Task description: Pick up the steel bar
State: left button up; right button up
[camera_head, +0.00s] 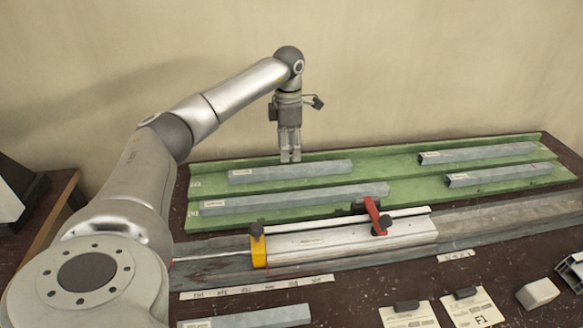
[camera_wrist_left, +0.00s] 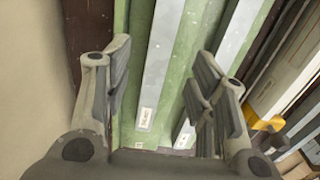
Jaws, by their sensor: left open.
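Several grey steel bars lie on a green rack. One bar (camera_head: 290,171) lies at the back left, and a longer bar (camera_head: 300,198) lies in front of it. Two more bars, a back one (camera_head: 478,153) and a front one (camera_head: 500,174), lie on the right. My left gripper (camera_head: 290,158) is pointed down at the back left bar, close above or behind it. In the left wrist view the gripper (camera_wrist_left: 160,105) is open, with a labelled bar (camera_wrist_left: 158,70) between its fingers and another bar (camera_wrist_left: 225,60) beside the right finger. No contact is visible. My right gripper is not in view.
The green rack (camera_head: 400,190) stands on a dark bench against a beige wall. In front is a rail fixture (camera_head: 340,240) with a red lever clamp (camera_head: 373,215) and a yellow stop (camera_head: 258,245). Another bar (camera_head: 250,317), paper cards (camera_head: 475,308) and a light block (camera_head: 537,293) lie nearer.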

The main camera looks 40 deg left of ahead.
aim_at(291, 167)
pick_arm(q)
jog(key=f, duration=0.2)
jog(key=f+p, duration=0.1)
jog(key=f, duration=0.3)
jog(key=shift+w+d+f, duration=0.2)
jog(key=shift+w+f, duration=0.05)
jog(key=shift+c, duration=0.3)
grip_shut()
